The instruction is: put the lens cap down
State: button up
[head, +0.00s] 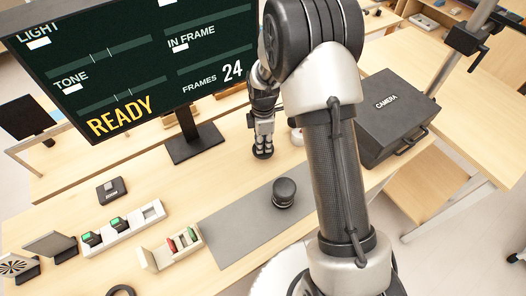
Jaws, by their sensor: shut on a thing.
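My gripper (262,150) points down over the table behind the grey mat, in front and to the right of the monitor stand. Its fingers are shut on a small dark disc, the lens cap (262,155), at the fingertips. The cap is small and mostly covered by the fingers, and I cannot tell whether it touches the table. A short black cylinder like a lens (284,191) stands upright on the grey mat (238,222), nearer than my gripper and slightly right of it.
A monitor (140,60) reading READY stands behind. A black camera case (395,120) is at right. A white slotted holder (122,228), a small tray with red and green items (178,246) and a black ring (120,291) lie left. My arm hides part of the table.

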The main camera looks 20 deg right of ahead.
jog(key=shift+f+b, duration=0.6)
jog(key=shift+f, duration=1.45)
jog(key=shift+f, duration=0.15)
jog(key=o, duration=0.8)
